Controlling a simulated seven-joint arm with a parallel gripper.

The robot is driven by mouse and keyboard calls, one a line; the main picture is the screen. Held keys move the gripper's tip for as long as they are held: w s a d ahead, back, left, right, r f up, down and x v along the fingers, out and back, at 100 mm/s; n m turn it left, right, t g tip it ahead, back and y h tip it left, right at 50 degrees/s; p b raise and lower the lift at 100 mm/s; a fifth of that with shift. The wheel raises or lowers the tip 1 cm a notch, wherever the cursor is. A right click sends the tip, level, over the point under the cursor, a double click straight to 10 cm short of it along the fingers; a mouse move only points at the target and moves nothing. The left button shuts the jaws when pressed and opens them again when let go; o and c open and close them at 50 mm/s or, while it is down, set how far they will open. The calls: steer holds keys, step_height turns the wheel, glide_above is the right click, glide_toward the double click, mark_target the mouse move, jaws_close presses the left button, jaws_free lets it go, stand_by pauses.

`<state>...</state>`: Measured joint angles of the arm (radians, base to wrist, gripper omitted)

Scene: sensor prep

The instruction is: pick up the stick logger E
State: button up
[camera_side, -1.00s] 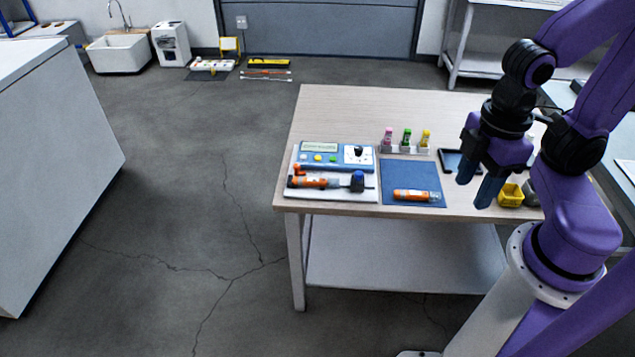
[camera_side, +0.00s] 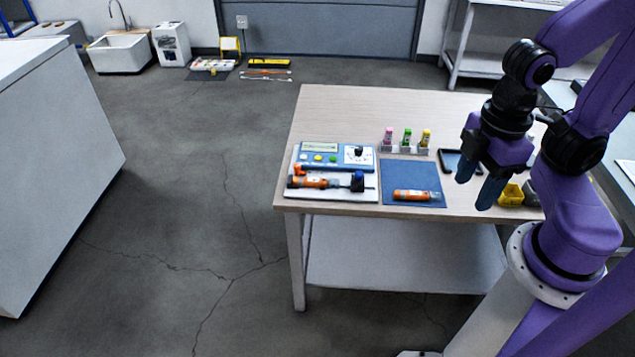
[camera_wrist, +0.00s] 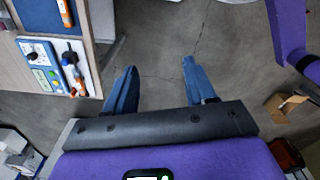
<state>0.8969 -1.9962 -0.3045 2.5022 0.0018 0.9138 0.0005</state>
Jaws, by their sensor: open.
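One orange stick-shaped device (camera_side: 411,195) with a pale clear end lies on the blue mat (camera_side: 411,170). It also shows at the upper left in the wrist view (camera_wrist: 65,12). Another orange stick with a dark part (camera_side: 316,182) lies on the white board to the left, and in the wrist view (camera_wrist: 72,75). I cannot read a letter E on either. My gripper (camera_side: 474,187) is open and empty, right of the mat. In the wrist view its blue fingers (camera_wrist: 160,68) are spread with only floor between them.
The white board (camera_side: 286,189) carries a blue panel (camera_side: 338,163) with buttons and a knob. Behind the mat, a rack (camera_side: 404,150) holds several coloured vials. A yellow bin (camera_side: 511,196) stands near the gripper. The back of the table (camera_side: 370,105) is clear.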

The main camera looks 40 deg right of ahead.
steer(key=w+a+m, duration=0.1)
steer(key=w+a, duration=0.4)
steer(key=w, duration=0.5)
steer(key=m, duration=0.3)
glide_above(312, 179)
step_height(312, 179, down, 11)
steer(key=f, duration=1.1)
steer(key=shift+d+f, duration=0.15)
steer(key=shift+d, duration=0.05)
steer(key=shift+s+a+f, duration=0.1)
steer(key=shift+f, duration=1.45)
steer(key=shift+a+f, duration=0.1)
steer(key=shift+f, duration=1.45)
